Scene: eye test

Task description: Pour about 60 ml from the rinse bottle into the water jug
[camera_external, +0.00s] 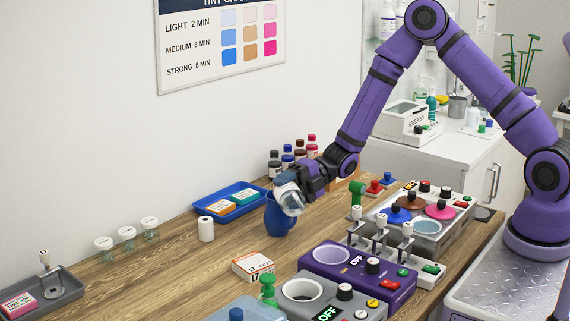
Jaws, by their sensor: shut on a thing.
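My gripper (301,184) is shut on a clear, greyish bottle (290,201), which looks like the rinse bottle. The bottle is tilted, and it overlaps the upper right part of the blue water jug (279,221) in the picture. The jug stands upright on the wooden table. Bottle and gripper hide part of the jug's rim, so I cannot tell whether the bottle touches it. No stream of liquid can be made out, and the level in either vessel does not show.
A blue tray (205,206) with small boxes lies behind the jug, near several dark bottles (287,157). A white roll (206,229) and a small box (253,267) stand nearby. Heater units (358,273) crowd the right front. Bare wood (150,275) lies at the left.

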